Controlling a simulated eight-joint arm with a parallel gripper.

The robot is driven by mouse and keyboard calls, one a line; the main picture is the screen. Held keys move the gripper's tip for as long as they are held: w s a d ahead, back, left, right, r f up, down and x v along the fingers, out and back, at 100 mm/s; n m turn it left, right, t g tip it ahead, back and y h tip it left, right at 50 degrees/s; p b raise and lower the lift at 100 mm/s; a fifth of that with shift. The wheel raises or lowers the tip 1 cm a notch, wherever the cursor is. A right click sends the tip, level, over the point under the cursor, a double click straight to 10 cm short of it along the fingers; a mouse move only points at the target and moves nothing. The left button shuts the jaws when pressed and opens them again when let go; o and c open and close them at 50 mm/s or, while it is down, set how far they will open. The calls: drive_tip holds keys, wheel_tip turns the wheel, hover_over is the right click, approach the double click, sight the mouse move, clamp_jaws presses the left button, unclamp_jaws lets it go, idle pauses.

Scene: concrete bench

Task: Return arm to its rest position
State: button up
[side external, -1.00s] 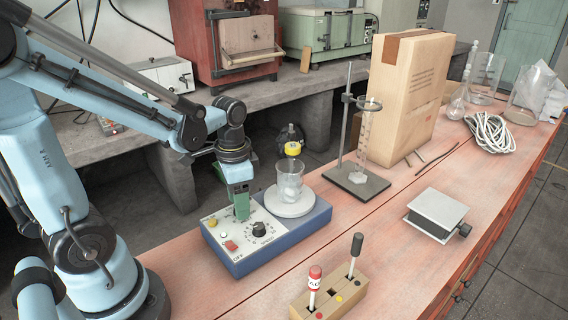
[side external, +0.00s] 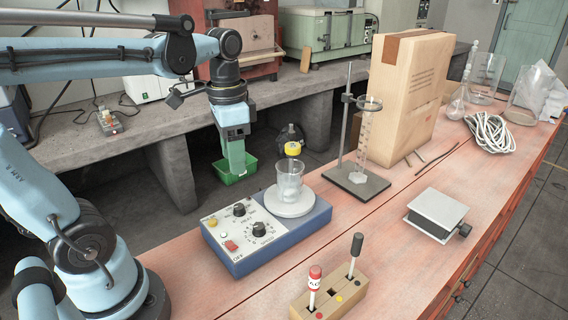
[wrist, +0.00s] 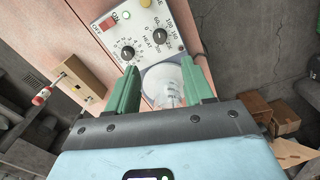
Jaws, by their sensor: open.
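My gripper (side external: 235,158) hangs in the air, pointing down, above and behind the hotplate stirrer in the side view. In the wrist view its two green fingers (wrist: 165,92) are apart with nothing held between them. The blue and white hotplate stirrer (side external: 240,243) stands on the bench, and its panel also shows in the wrist view (wrist: 133,35). A glass beaker (side external: 289,182) stands on its round plate. In the wrist view the beaker (wrist: 170,85) appears beyond and between the fingers, partly hidden by the gripper.
A wooden block (side external: 330,298) holds a red-capped and a black-handled tool. A ring stand (side external: 372,185) holds a glass cylinder. A large cardboard box (side external: 405,100), a metal jack (side external: 436,214) and coiled cable (side external: 490,135) lie farther right.

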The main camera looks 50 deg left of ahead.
idle(0.4)
drive_tip(key=w+d+f+n+t, duration=0.1)
drive_tip(key=d+f+n+t, duration=0.2)
drive_tip(key=t, duration=0.4)
drive_tip(key=shift+w+d+f, duration=0.15)
drive_tip(key=shift+d+f, duration=0.4)
drive_tip(key=shift+d, duration=0.7)
